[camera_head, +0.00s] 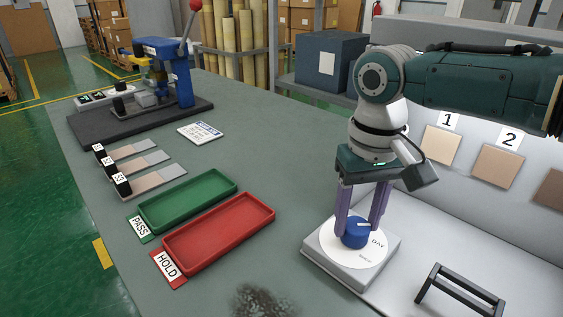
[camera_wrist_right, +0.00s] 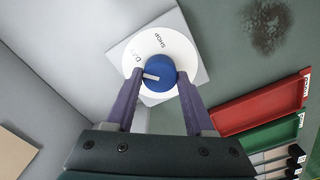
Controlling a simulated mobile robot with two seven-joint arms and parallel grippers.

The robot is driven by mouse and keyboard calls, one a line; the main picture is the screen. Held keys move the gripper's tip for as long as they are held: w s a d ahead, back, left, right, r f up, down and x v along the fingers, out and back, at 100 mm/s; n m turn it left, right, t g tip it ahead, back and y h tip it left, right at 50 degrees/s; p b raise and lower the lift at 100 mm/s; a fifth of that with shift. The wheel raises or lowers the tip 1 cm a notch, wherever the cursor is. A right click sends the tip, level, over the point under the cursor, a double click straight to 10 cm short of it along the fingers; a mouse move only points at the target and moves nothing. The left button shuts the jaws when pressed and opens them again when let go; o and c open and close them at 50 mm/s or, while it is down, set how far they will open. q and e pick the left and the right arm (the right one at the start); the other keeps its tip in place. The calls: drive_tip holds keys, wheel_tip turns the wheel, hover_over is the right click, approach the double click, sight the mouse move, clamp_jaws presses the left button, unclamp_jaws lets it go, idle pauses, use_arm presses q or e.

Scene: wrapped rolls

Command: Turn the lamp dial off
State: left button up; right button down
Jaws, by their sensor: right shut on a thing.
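The lamp dial is a round blue knob (camera_head: 353,238) with a white pointer mark, on a white disc (camera_head: 334,251) atop a square light-grey base (camera_head: 350,278). The dial (camera_wrist_right: 162,66) also shows in the right wrist view, where its mark points left, a little below the printed word DAY; SHOP is printed farther round the disc. My right gripper (camera_head: 358,229) reaches down from above, its two purple fingers shut on opposite sides of the dial; they also show in the right wrist view (camera_wrist_right: 161,76). My left gripper is not in view.
A red HOLD tray (camera_head: 220,237) and a green PASS tray (camera_head: 190,203) lie left of the dial. A black rack (camera_head: 462,287) stands at its right. A blue press (camera_head: 165,72) is at the far left. Sample panels 1 and 2 hang at the right.

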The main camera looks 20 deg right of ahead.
sight(356, 224)
drive_tip(key=n+p, duration=0.1)
drive_tip(key=n, duration=0.3)
drive_tip(key=shift+n, duration=0.3)
drive_tip(key=n, duration=0.3)
drive_tip(key=shift+n+p, duration=0.4)
drive_tip(key=shift+n, duration=0.3)
drive_tip(key=shift+c, duration=1.3)
unclamp_jaws()
drive_tip(key=shift+r, duration=0.45)
wheel_tip(356, 224, up, 9)
drive_tip(key=p, duration=0.2)
